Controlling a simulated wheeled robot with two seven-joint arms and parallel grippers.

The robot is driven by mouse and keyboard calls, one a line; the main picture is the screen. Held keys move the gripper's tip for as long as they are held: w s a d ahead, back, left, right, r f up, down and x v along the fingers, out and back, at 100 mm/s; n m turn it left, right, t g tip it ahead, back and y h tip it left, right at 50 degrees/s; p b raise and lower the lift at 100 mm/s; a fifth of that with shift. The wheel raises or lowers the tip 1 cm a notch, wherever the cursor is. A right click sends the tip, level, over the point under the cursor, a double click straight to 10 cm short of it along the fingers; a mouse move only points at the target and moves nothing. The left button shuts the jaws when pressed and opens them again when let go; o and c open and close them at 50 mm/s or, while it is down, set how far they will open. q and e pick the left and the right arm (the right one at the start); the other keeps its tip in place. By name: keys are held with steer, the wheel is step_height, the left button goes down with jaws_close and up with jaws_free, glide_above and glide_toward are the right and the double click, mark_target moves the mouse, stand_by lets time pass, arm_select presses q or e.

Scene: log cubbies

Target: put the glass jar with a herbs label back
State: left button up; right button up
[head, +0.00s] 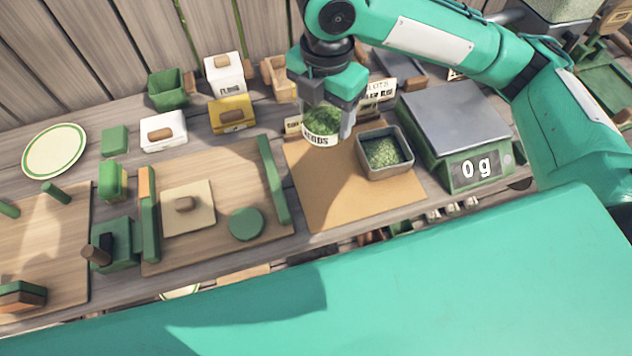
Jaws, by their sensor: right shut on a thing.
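The glass jar with a herbs label (322,124) is filled with green herbs and has a pale label band with partly readable dark letters. My right gripper (328,108) comes down from above and is shut on the jar. The jar is over the back left part of the brown mat; I cannot tell how far above it. A grey square bin of green herbs (398,172) stands on the mat to the right of the jar. Small lettered signs (378,90) stand behind the jar, partly hidden by the gripper. My left gripper is not in view.
A green scale (462,172) reading 0 g stands at the right. White and yellow lidded boxes (232,114), a green box (168,90) and a wooden box (279,78) stand left of the jar. The front of the brown mat (330,205) is clear.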

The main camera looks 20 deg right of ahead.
step_height(320, 180, down, 15)
steer(key=p, duration=0.1)
steer(key=shift+f+p, duration=0.3)
steer(key=shift+f, duration=1.95)
steer(key=shift+s+f, duration=0.1)
steer(key=o, duration=1.1)
step_height(320, 180, up, 12)
steer(key=b, duration=0.1)
steer(key=shift+b, duration=0.3)
